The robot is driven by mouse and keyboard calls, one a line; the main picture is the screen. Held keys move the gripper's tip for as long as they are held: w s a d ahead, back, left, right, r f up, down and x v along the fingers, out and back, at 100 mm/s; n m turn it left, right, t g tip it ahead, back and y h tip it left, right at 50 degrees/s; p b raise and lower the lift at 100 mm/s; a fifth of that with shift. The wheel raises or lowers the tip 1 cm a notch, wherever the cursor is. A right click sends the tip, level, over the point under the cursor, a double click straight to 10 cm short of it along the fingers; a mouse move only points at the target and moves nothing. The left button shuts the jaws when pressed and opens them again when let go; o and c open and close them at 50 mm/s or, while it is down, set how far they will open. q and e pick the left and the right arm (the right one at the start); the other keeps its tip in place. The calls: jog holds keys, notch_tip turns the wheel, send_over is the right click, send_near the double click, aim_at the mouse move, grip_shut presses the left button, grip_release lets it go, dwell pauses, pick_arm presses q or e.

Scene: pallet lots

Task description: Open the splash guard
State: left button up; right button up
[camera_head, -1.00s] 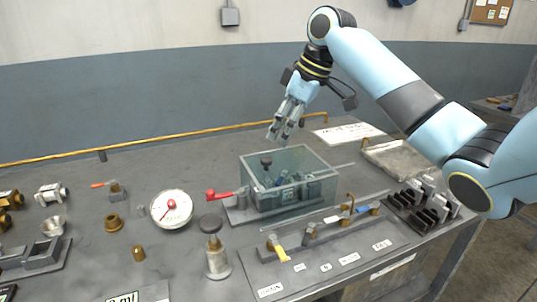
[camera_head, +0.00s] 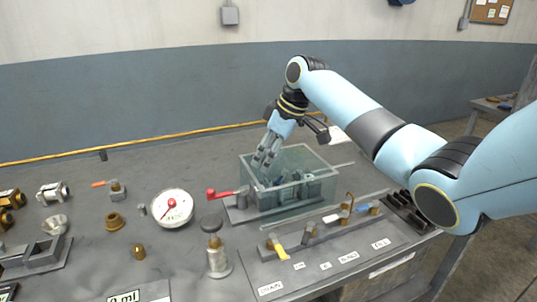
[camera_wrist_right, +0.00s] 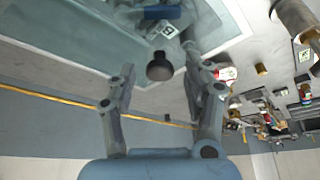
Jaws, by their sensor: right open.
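The splash guard (camera_head: 305,170) is a clear box with pale edges on a grey base, in the middle of the bench in the head view. Fittings show through its walls. My right gripper (camera_head: 262,168) points down at the guard's left part from above. In the right wrist view its fingers (camera_wrist_right: 160,72) are apart, with a dark round knob (camera_wrist_right: 159,67) between or just beyond their tips. I cannot tell whether they touch it. The gripper hides the knob in the head view. My left gripper is in neither view.
A red-handled valve (camera_head: 222,194) sits left of the guard, near a white gauge (camera_head: 172,208) and a black-topped plunger (camera_head: 212,222). In front lies a valve plate (camera_head: 330,255) with coloured levers. A dark rack (camera_head: 408,212) stands right, partly behind my arm.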

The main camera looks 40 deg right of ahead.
aim_at(292, 161)
grip_shut()
jog(key=shift+d, duration=0.1)
dwell(0.3)
jog(key=d, duration=0.2)
jog(key=s+d+p, duration=0.1)
jog(key=d, duration=0.2)
jog(key=s+d, duration=0.1)
jog(key=d, duration=0.2)
jog(key=shift+r, duration=0.1)
jog(key=s+d, duration=0.2)
jog(key=d, duration=0.8)
jog(key=shift+s+d+b, duration=0.25)
jog(key=shift+d+b, duration=0.1)
jog(key=shift+b, duration=0.1)
grip_release()
